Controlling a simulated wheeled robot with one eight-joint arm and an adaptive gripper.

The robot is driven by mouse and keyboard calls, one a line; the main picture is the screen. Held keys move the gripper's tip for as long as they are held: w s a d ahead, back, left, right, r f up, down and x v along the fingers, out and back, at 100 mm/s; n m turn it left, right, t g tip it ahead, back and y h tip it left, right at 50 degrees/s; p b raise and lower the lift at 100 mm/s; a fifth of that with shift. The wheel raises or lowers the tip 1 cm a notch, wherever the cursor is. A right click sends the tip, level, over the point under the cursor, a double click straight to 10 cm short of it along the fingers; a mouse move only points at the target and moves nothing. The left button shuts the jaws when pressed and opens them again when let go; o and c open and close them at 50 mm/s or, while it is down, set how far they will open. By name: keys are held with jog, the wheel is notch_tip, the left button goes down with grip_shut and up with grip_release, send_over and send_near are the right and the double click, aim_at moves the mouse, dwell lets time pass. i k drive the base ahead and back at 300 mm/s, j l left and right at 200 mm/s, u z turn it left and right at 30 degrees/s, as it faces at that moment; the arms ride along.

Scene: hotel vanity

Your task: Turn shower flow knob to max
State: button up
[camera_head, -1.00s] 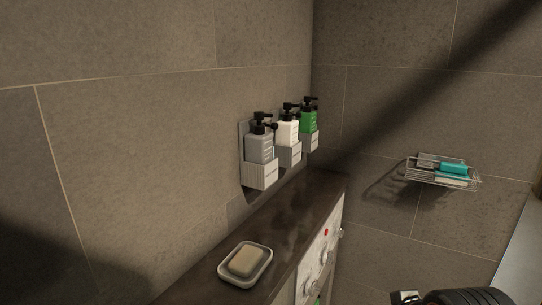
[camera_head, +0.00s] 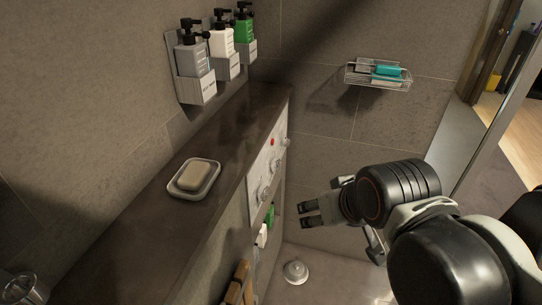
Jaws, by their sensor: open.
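The shower control panel (camera_head: 257,177) is a pale plate on the front face of the dark ledge, seen at a steep angle. It carries several round metal knobs: an upper knob (camera_head: 285,142), a middle knob (camera_head: 276,167) and a lower knob (camera_head: 263,194). A small red mark (camera_head: 271,142) shows near the top. Which knob sets the flow I cannot tell from here. My gripper (camera_head: 304,214) is open and empty, to the right of the panel and a little lower in the picture, its fingers pointing left. It appears apart from the knobs.
A soap dish (camera_head: 194,179) with soap sits on the ledge (camera_head: 150,215). Pump bottles (camera_head: 222,40) hang in wall holders above. A wire rack (camera_head: 378,75) is on the far wall. Bottles (camera_head: 262,235) and a wooden item (camera_head: 238,282) are below the panel. A round metal piece (camera_head: 295,272) lies low.

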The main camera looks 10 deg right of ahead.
aim_at(263, 193)
jog(key=k+j+z, duration=0.4)
jog(key=k+j, duration=0.5)
jog(key=j, duration=0.1)
